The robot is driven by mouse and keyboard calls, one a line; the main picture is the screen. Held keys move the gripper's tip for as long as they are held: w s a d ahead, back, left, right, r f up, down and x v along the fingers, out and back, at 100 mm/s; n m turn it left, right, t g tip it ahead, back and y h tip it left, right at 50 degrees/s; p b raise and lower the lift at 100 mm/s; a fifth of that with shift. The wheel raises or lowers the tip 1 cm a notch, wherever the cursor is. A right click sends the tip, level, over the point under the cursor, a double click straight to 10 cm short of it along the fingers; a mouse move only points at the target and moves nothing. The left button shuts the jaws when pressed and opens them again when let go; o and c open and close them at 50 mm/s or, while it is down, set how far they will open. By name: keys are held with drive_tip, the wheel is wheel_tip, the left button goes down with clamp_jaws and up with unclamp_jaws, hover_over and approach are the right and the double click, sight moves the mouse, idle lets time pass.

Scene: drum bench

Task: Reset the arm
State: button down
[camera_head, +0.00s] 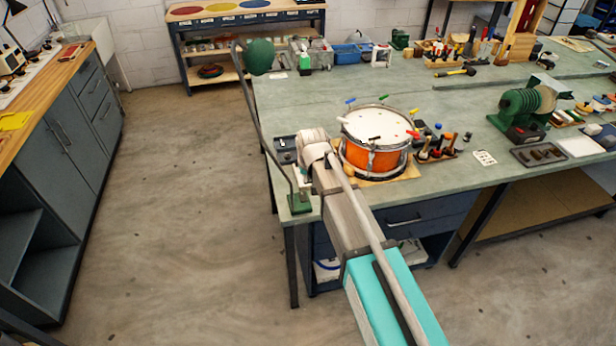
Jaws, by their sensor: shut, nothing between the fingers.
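My arm reaches up from the bottom right over the front edge of the workbench (300,95). It has a teal section, then a grey-brown section, and a pale rounded joint at its far end, just left of an orange drum. I cannot make out my gripper or its fingers. The orange drum (356,160) has a white head and stands upright on a wooden board at the bench's front edge. My arm covers part of its left side.
A green lamp (260,56) on a thin bent stem rises at the bench's left corner. Small tools stand right of the drum, and a green machine (522,110) is further right. A wood-topped cabinet (75,125) is at left. The floor between is clear.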

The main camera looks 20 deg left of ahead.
drive_tip(key=shift+d, duration=0.1)
idle(0.3)
drive_tip(key=s+d+m+g+h, duration=0.1)
drive_tip(key=d+m, duration=0.2)
drive_tip(key=d, duration=1.9)
drive_tip(key=s+d+m, duration=0.1)
drive_tip(key=s+d, duration=0.2)
drive_tip(key=d, duration=0.4)
drive_tip(key=s+d+m+g, duration=0.1)
drive_tip(key=s+d, duration=0.2)
drive_tip(key=d, duration=0.4)
drive_tip(key=s+d+m+h, duration=0.1)
drive_tip(key=s+d, duration=0.3)
drive_tip(key=d, duration=0.2)
drive_tip(key=shift+d+f+m+g, duration=0.4)
